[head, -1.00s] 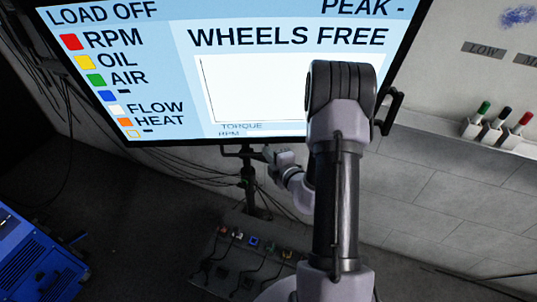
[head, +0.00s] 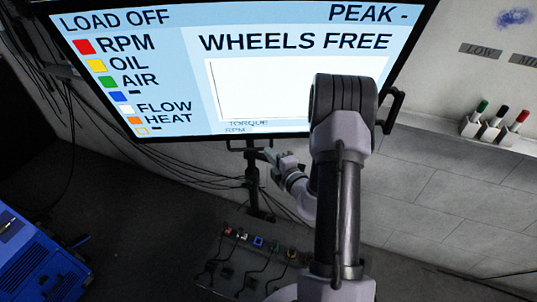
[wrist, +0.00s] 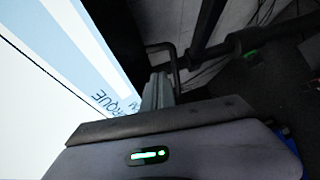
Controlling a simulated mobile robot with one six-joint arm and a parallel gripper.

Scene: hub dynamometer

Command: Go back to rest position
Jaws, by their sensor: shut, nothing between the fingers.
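My arm rises from the lower right of the head view, its thick elbow in front of the screen. My gripper (head: 269,155) is small in that view, below the screen's lower edge and left of my arm. It is shut and empty, apart from anything I can make out. In the wrist view the grey fingers (wrist: 156,92) show beyond a dark bar and my wrist housing with a green light.
A big screen (head: 230,80) reads "WHEELS FREE" and "LOAD OFF". Its stand (head: 252,185) is near my gripper. A panel with coloured connectors (head: 225,262) lies below. A blue machine (head: 38,262) is at lower left. Markers (head: 495,118) stand on a wall ledge at right.

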